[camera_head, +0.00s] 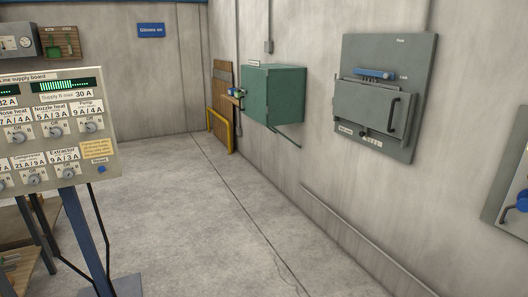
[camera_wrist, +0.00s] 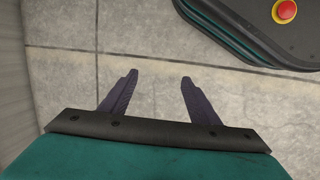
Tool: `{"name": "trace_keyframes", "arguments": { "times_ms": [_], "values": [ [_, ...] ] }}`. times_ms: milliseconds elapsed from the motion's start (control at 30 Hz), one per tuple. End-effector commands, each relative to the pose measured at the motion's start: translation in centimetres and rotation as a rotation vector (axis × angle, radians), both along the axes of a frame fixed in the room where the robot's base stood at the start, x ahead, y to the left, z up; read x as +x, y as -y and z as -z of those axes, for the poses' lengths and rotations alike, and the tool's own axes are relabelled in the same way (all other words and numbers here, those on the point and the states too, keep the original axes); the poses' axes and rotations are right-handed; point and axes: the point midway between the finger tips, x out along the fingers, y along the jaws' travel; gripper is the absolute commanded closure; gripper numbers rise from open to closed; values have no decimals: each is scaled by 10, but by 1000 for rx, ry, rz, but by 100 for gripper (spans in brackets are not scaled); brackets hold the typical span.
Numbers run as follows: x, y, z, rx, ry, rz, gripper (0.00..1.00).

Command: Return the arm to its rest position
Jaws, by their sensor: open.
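My gripper (camera_wrist: 158,88) shows in the wrist view, with two dark fingers spread apart and nothing between them. It points down over the bare concrete floor (camera_wrist: 60,70). The dark bar and teal housing behind the fingers are my own. My arm does not show in the head view, so its full pose is hidden.
A supply board (camera_head: 52,125) on a blue post stands at the left in the head view. A green box (camera_head: 274,94) and a grey panel (camera_head: 412,75) with a handled door are on the right wall. A yellow rail (camera_head: 219,130) stands near the far corner. The middle floor (camera_head: 170,220) is clear.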

Motion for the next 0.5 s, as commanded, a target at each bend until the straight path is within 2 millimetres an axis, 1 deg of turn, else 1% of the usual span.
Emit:
{"name": "trace_keyframes", "arguments": {
  "times_ms": [33,100,200,267,300,400,500],
  "values": [
    [-22,-8,4,15,-39,30,44],
    [-47,-18,10,38,-88,79,44],
    [-82,-31,14,68,-159,165,44],
    [-101,-40,13,88,-202,227,44],
    [-109,-46,10,102,-225,267,44],
    [-123,-59,3,125,-276,360,44],
    [-133,-67,-1,130,-316,424,44]
  ]
}}
